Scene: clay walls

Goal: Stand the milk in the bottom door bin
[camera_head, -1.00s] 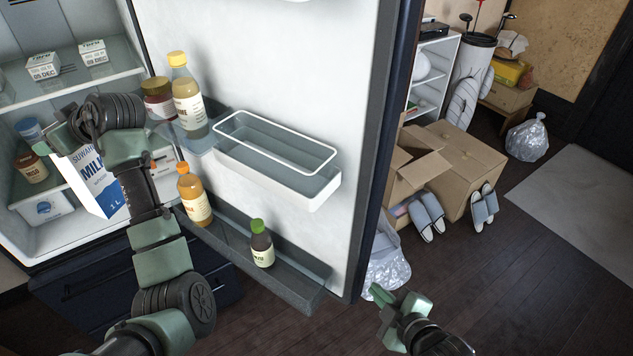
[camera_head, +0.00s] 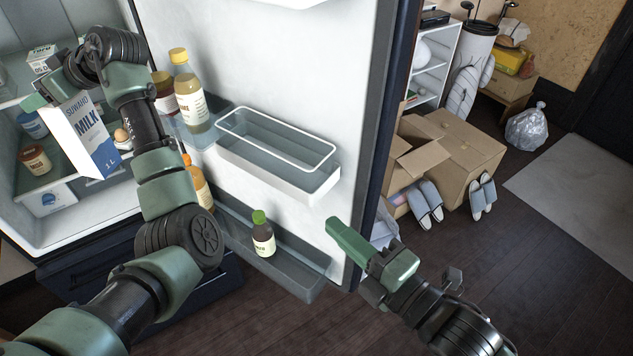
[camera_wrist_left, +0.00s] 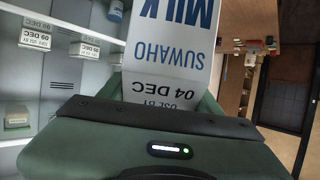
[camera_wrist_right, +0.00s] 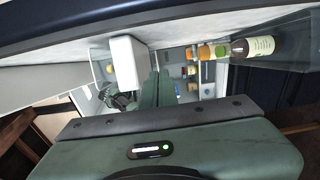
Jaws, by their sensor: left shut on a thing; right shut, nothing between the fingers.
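The milk carton (camera_head: 90,138), white and blue, hangs tilted in front of the fridge shelves in the head view. My left gripper (camera_head: 52,100) is shut on its top end; the carton fills the left wrist view (camera_wrist_left: 178,60), printed "SUWAHO MILK" and "04 DEC". The bottom door bin (camera_head: 300,277) is a dark clear trough low on the open fridge door. It holds a green-capped dark bottle (camera_head: 263,238) near its middle and an orange-capped bottle (camera_head: 198,188) at its left, partly hidden by my left arm. My right gripper (camera_head: 338,232) is shut and empty, just right of the bin's outer end.
A white-rimmed middle door bin (camera_head: 310,182) above is empty. An upper-left door bin holds a yellow-capped bottle (camera_head: 189,95) and a jar. Fridge shelves hold jars and small cartons. Cardboard boxes (camera_head: 455,165) and slippers stand on the floor at right.

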